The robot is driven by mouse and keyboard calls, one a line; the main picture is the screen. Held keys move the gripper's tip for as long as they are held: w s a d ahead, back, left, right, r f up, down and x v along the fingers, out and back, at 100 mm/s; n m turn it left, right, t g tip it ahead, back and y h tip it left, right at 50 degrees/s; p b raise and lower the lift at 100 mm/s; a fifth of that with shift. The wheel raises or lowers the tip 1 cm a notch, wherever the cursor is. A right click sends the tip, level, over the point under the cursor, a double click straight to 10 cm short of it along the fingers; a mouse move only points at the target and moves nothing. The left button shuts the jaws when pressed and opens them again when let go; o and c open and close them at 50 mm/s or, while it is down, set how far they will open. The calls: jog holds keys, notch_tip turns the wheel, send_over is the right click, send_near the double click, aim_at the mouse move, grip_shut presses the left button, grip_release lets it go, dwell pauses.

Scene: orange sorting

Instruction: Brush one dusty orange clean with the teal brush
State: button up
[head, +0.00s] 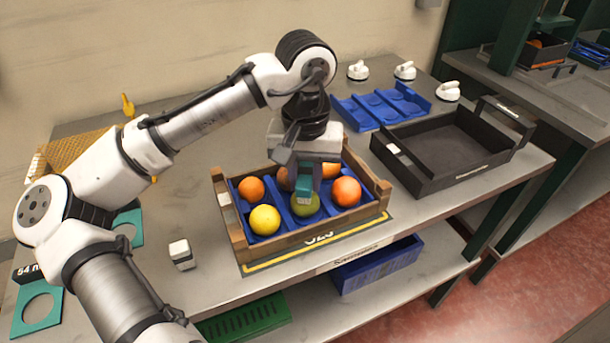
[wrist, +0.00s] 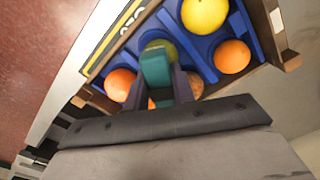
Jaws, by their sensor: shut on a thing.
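A wooden crate (head: 240,244) with a blue divided insert holds several fruits. In its front row are a yellow fruit (head: 265,219), a green fruit (head: 305,204) and an orange (head: 346,191). Another orange (head: 251,189) sits at the back left, and more lie partly hidden behind my gripper. My gripper (head: 305,178) is shut on the teal brush (head: 304,188) and points down over the green fruit. In the wrist view the teal brush (wrist: 157,75) covers part of the green fruit (wrist: 160,46). I cannot tell whether its bristles touch the fruit. I cannot make out dust on any orange.
An empty black tray (head: 440,150) stands right of the crate, with a blue divided insert (head: 383,106) behind it. Several white knobbed objects (head: 404,71) stand at the back. A small white block (head: 181,254) is left of the crate. The table front left of the crate is mostly clear.

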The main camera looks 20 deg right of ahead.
jog(key=shift+s+a, duration=0.3)
jog(key=shift+s, duration=0.3)
jog(key=shift+s+a, duration=0.3)
jog(key=shift+s, duration=0.25)
jog(key=shift+w+d+p, duration=0.3)
jog(key=shift+w+d, duration=0.05)
jog(key=shift+w, duration=0.3)
jog(key=shift+w+d+p, duration=0.3)
jog(key=shift+w, duration=0.3)
jog(key=shift+s+a, duration=0.35)
jog(key=shift+s, duration=0.3)
jog(key=shift+s+a, duration=0.3)
jog(key=shift+s, duration=0.3)
jog(key=shift+w+d+p, duration=0.3)
jog(key=shift+w+d, duration=0.05)
jog(key=shift+w, duration=0.25)
jog(key=shift+w+d+p, duration=0.3)
jog(key=shift+w, duration=0.3)
jog(key=shift+s, duration=0.1)
jog(key=shift+s+a, duration=0.35)
jog(key=shift+s, duration=0.25)
jog(key=shift+s+a, duration=0.3)
jog(key=shift+s, duration=0.25)
jog(key=shift+w+d+p, duration=0.35)
jog(key=shift+w+p, duration=0.2)
jog(key=shift+w, duration=0.1)
